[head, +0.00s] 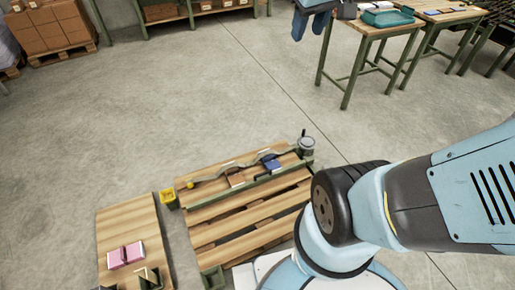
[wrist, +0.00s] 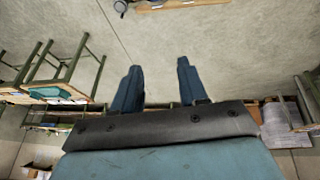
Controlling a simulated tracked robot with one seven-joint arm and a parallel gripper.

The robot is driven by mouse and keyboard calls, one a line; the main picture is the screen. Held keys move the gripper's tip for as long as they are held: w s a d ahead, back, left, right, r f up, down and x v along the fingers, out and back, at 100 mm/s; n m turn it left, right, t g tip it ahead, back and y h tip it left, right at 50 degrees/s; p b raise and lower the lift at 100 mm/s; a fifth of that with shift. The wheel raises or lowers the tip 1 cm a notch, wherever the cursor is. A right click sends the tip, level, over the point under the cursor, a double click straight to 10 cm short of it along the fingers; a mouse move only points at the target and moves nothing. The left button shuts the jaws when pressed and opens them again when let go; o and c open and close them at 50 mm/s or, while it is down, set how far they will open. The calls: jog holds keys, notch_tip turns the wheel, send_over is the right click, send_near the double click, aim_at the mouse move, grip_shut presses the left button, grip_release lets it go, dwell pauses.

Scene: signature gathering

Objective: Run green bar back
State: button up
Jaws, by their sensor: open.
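A long thin green bar (head: 246,186) lies across the wooden pallet (head: 240,211), slanting from lower left to upper right. A blue item (head: 270,162) and a brown-and-white item (head: 235,178) sit just behind it. My gripper (head: 309,24) is raised at the top of the head view, far from the bar and near the work tables. In the wrist view its two blue fingers (wrist: 157,70) stand apart with nothing between them. The bar cannot be made out in the wrist view.
A yellow bin (head: 168,199) stands left of the pallet, and a grey pot (head: 306,146) at its back right corner. Green-legged tables (head: 366,30) stand at the back right. The middle floor is clear.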

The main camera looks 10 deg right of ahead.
jog(key=w+d+f+n+g, duration=0.2)
jog(key=w+f+n, duration=0.2)
jog(key=w+f, duration=0.8)
jog(key=w+d+f+n+g, duration=0.15)
jog(key=w+f+n, duration=0.45)
jog(key=w, duration=1)
jog(key=w+d+f+n+y, duration=0.15)
jog(key=w+f, duration=0.25)
jog(key=f, duration=0.7)
jog(key=w+d+f+n, duration=0.15)
jog(key=w+f, duration=0.25)
jog(key=f, duration=0.6)
jog(key=n+g+y, duration=0.2)
jog(key=n+y, duration=0.1)
jog(key=n, duration=0.2)
send_near(264, 172)
jog(key=x, duration=0.8)
jog(key=shift+s+a+f, duration=0.1)
jog(key=shift+a+f, duration=0.05)
jog(key=shift+a, duration=0.05)
jog(key=shift+c, duration=0.3)
grip_shut()
